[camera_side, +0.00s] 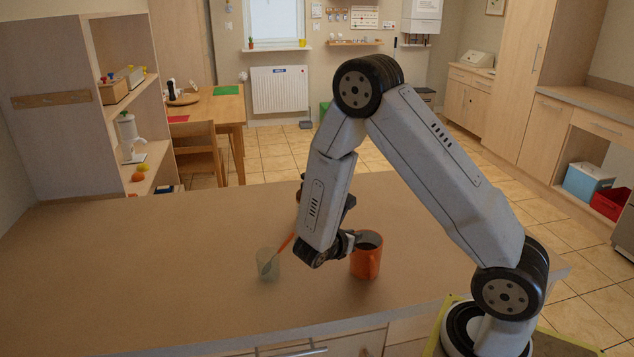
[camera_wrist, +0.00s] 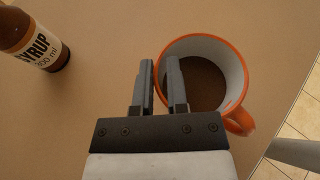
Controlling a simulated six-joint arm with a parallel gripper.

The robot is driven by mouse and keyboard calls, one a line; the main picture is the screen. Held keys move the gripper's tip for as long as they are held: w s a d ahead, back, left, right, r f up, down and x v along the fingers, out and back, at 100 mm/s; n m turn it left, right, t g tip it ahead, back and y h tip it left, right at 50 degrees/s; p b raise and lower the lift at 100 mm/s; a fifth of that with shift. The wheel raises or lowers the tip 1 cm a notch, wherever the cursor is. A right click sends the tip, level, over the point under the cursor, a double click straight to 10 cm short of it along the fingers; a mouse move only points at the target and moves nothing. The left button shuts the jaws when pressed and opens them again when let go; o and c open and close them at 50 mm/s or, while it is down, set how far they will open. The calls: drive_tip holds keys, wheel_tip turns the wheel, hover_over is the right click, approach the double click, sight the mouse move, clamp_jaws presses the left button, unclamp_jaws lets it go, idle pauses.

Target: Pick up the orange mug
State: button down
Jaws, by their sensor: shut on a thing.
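The orange mug (camera_side: 366,264) is upright at the right part of the counter, with its handle toward the lower right in the wrist view (camera_wrist: 238,122). It has a white inside and dark brown contents. My gripper (camera_wrist: 160,72) is shut on the mug's near-left wall, one finger inside the rim and one outside. In the side view my gripper (camera_side: 354,239) meets the mug's left rim and is partly hidden by my arm. I cannot tell whether the mug's base touches the counter.
A translucent cup (camera_side: 268,265) with an orange stick stands left of my gripper. A brown syrup bottle (camera_wrist: 36,42) is at the upper left of the wrist view. The counter (camera_side: 130,265) is clear at left; its edge lies right of the mug.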

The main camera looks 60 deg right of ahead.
drive_tip(key=shift+s, duration=0.1)
idle(0.3)
wheel_tip(320, 180, up, 10)
idle(0.9)
